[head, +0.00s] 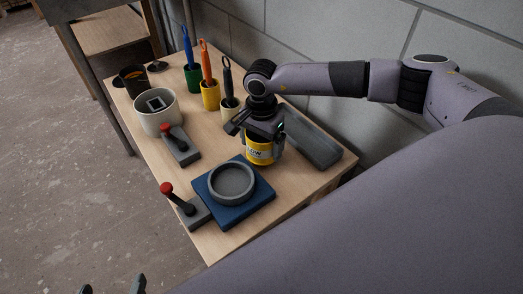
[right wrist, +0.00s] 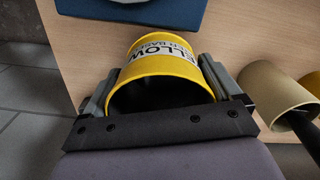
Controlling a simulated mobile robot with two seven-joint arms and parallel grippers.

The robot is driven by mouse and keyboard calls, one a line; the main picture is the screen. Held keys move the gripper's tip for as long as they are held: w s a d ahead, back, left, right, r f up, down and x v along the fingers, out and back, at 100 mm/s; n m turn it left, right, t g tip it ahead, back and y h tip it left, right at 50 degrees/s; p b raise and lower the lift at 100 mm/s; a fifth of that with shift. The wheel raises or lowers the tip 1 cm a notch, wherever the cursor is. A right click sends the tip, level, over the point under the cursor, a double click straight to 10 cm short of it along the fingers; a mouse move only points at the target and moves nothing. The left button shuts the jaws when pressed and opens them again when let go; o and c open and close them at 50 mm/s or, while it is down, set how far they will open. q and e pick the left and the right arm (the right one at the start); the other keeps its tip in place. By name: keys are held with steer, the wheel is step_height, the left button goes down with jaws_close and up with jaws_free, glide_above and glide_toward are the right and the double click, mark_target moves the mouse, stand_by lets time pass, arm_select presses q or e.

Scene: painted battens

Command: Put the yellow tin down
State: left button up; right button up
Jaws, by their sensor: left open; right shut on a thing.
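The yellow tin (head: 261,156) has a white label with dark lettering and is in my right gripper (head: 262,138), behind the blue block on the bench. In the right wrist view the tin (right wrist: 165,66) sits between the two fingers of the right gripper (right wrist: 163,102), its open dark mouth facing the camera. Whether its base touches the bench top cannot be told. My left gripper (head: 112,286) is open and empty at the bottom left edge, over the floor; only its fingertips show.
A blue block (head: 258,207) with a grey round dish (head: 232,183) lies in front of the tin. A long grey tray (head: 313,140) is to its right. Red-knobbed clamps (head: 184,153), a white pot (head: 158,121) and cups with brushes (head: 210,97) stand left and behind. Bare bench shows near the front right edge.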

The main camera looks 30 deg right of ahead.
steer(key=shift+f, duration=1.25)
steer(key=shift+r, duration=0.1)
steer(key=shift+f, duration=0.2)
steer(key=o, duration=1.1)
arm_select(q)
steer(key=shift+w+d+r+h, duration=0.2)
steer(key=shift+w+d+h, duration=0.15)
steer(key=shift+d, duration=0.2)
arm_select(e)
steer(key=shift+r, duration=0.1)
